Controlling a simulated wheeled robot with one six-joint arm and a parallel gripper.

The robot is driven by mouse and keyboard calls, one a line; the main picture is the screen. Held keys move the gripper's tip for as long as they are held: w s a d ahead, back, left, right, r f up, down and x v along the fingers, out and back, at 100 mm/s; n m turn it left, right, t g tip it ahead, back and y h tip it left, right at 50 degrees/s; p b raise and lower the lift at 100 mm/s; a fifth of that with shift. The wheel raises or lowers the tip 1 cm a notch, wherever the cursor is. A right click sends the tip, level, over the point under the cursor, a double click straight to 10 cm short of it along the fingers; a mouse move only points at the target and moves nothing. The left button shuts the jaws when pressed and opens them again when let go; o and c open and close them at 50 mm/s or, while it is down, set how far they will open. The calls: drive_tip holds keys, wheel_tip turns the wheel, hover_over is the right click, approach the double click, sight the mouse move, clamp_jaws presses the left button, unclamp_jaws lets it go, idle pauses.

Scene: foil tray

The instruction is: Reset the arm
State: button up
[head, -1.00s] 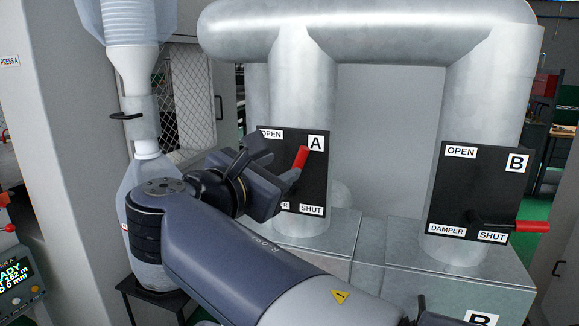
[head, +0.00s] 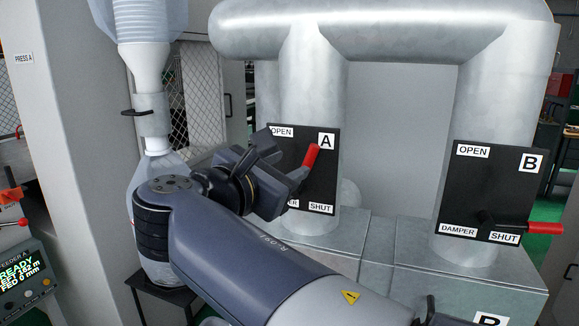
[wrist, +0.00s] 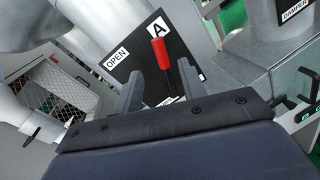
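My gripper (wrist: 160,68) is open, its two fingers spread apart and pointing toward damper panel A (wrist: 137,58). The red-gripped lever of A (wrist: 162,54) shows between the fingers in the wrist view. I cannot tell whether they touch it. In the head view my gripper (head: 298,180) is in front of the left part of panel A (head: 322,178), just below and left of the red lever grip (head: 312,155), which points up and right. My arm is bent, reaching in from the bottom of the view.
Damper panel B (head: 490,190) is on the right duct, its red lever (head: 545,228) pointing right beside SHUT. A lit display (head: 20,270) is at lower left. Metal ductwork (head: 380,35) runs overhead.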

sight(308, 154)
drive_tip(key=p+x, duration=0.1)
drive_tip(key=x, duration=0.7)
drive_tip(key=shift+w+d, duration=0.1)
drive_tip(key=shift+w, duration=0.05)
drive_tip(key=shift+a, duration=0.3)
